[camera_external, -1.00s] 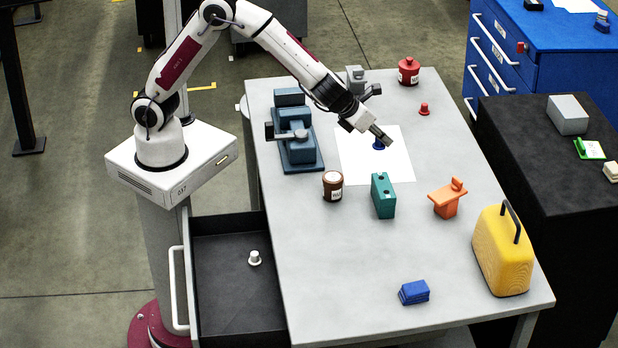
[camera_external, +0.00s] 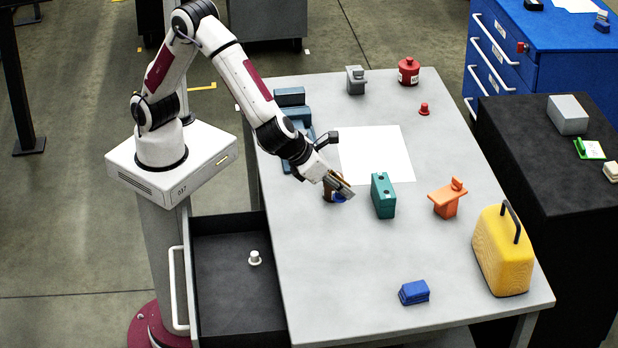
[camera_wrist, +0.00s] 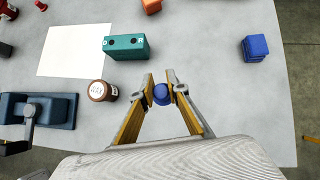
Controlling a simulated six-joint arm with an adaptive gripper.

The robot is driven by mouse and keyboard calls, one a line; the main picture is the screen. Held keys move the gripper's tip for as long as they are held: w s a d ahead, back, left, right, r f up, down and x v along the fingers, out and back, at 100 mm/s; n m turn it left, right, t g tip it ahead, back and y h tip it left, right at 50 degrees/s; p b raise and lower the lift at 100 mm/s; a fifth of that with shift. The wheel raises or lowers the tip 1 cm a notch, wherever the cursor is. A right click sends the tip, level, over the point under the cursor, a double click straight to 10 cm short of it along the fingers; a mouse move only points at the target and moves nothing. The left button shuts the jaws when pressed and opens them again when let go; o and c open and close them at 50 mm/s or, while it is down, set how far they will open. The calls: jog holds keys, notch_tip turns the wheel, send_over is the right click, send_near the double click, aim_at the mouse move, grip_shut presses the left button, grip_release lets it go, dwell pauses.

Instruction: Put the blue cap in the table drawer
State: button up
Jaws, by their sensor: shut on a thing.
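The blue cap (camera_wrist: 161,94) is between the fingertips of my gripper (camera_wrist: 161,92) in the wrist view. My gripper is shut on it. In the external view the cap (camera_external: 339,197) shows partly below my gripper (camera_external: 344,190), in front of the brown jar (camera_external: 328,194), which is mostly hidden there. The table drawer (camera_external: 225,310) is pulled open at the left side of the table, with a small white cap (camera_external: 254,258) inside it. My gripper is over the table, to the right of the drawer.
A teal block (camera_external: 383,196) stands just right of my gripper. The brown jar also shows in the wrist view (camera_wrist: 103,91). A blue vise (camera_external: 290,150), orange part (camera_external: 447,199), yellow case (camera_external: 504,252) and blue block (camera_external: 414,292) stand on the table. The white sheet (camera_external: 375,155) is bare.

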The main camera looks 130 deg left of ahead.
jog(key=s+d+m, duration=0.1)
jog(key=s+d, duration=0.1)
jog(key=d, duration=1)
jog(key=m+t, duration=0.1)
send_over(278, 311)
jog(key=s+d, duration=0.2)
notch_tip(278, 311, down, 10)
jog(key=shift+d+r+t+h, duration=0.15)
jog(key=shift+r+t+h, duration=0.05)
jog(key=shift+t+h, duration=0.1)
jog(key=shift+s, duration=0.1)
notch_tip(278, 311, down, 14)
dwell(0.4)
jog(key=shift+f, duration=2)
